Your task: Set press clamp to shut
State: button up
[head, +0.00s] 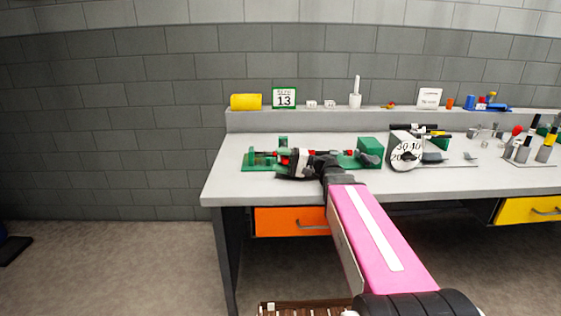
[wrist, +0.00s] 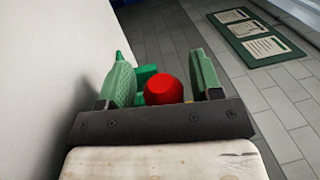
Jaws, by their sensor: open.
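The green press clamp (head: 260,162) stands at the left end of the grey bench, with a green block (head: 370,146) at its right end. Small red parts show along its middle. My gripper (head: 284,159) is at the clamp's front and covers part of it. In the wrist view, my gripper (wrist: 162,76) has its two green-padded fingers apart. A round red knob (wrist: 163,89) shows between them, with gaps at the sides. Green parts of the clamp (wrist: 145,73) show behind the knob. Whether the clamp is open or shut cannot be told.
A dial device (head: 405,150) with numbers stands right of the clamp. More tools stand farther right on the bench (head: 430,178). A back ledge holds a yellow roll (head: 246,102) and a green sign (head: 284,98). An orange drawer (head: 290,221) is below.

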jog(key=shift+d+f, duration=0.2)
jog(key=shift+d, duration=1.05)
jog(key=shift+d+f, duration=0.2)
jog(key=shift+d, duration=1.05)
jog(key=shift+d+f, duration=0.2)
jog(key=shift+d, duration=1.05)
jog(key=shift+s, duration=0.1)
jog(key=shift+a, duration=0.1)
